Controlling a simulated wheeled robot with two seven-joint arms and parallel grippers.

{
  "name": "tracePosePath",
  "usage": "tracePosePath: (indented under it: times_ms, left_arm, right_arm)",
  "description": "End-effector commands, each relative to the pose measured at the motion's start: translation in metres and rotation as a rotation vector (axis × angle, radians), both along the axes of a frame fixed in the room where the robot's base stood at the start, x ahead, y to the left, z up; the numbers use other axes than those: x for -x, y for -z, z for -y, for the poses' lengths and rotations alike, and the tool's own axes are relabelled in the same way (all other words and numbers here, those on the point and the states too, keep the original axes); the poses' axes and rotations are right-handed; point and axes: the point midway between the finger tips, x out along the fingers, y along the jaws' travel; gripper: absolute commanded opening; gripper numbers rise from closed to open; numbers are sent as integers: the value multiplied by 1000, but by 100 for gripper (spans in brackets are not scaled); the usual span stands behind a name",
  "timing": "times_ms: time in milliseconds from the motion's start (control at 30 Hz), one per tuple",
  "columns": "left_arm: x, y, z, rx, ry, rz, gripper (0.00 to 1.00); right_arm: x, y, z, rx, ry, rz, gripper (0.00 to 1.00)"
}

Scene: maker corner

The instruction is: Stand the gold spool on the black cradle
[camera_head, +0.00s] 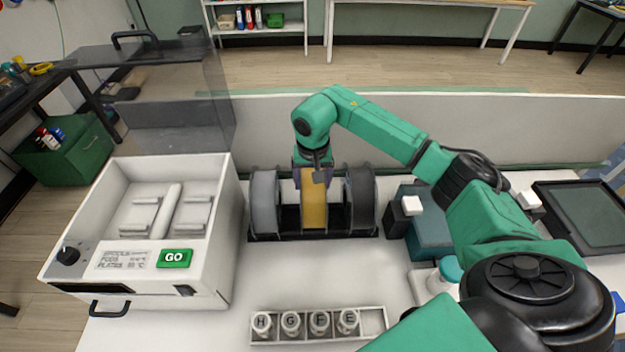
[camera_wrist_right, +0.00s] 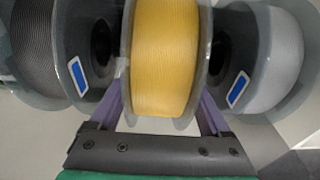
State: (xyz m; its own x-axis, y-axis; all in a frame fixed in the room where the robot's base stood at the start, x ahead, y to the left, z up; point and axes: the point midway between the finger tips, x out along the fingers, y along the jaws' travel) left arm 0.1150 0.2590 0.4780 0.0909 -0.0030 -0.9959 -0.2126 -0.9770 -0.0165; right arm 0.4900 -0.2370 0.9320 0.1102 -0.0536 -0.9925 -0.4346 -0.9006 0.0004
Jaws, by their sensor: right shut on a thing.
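The gold spool (camera_head: 314,203) stands upright between a grey spool and a dark spool, at the black cradle (camera_head: 290,235). My right gripper (camera_head: 314,180) comes down on it from above and is shut on it. In the right wrist view the gold spool (camera_wrist_right: 164,60) fills the space between the two purple fingers (camera_wrist_right: 160,115). Whether the spool's underside rests on the cradle is hidden. My left gripper is not in view.
The grey spool (camera_head: 265,203) and the dark spool (camera_head: 359,198) stand close on either side. A white box with a green GO button (camera_head: 174,258) and raised clear lid is at left. A rack of labelled jars (camera_head: 318,342) lies in front. A teal box (camera_head: 430,235) stands at right.

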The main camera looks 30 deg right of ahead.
Motion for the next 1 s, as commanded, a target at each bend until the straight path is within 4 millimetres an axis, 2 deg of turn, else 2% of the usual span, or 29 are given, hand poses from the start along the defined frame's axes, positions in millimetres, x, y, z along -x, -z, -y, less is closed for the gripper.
tracePosePath:
  times_ms: [733,767,800,1000]
  left_arm:
    - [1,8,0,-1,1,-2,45]
    - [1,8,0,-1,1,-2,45]
    - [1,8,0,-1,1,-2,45]
    - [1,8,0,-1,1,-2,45]
  right_arm:
    - [-1,6,0,-1,1,4,0]
    - [-1,6,0,-1,1,4,89]
    - [-1,6,0,-1,1,4,100]
    - [1,9,0,1,0,-2,100]
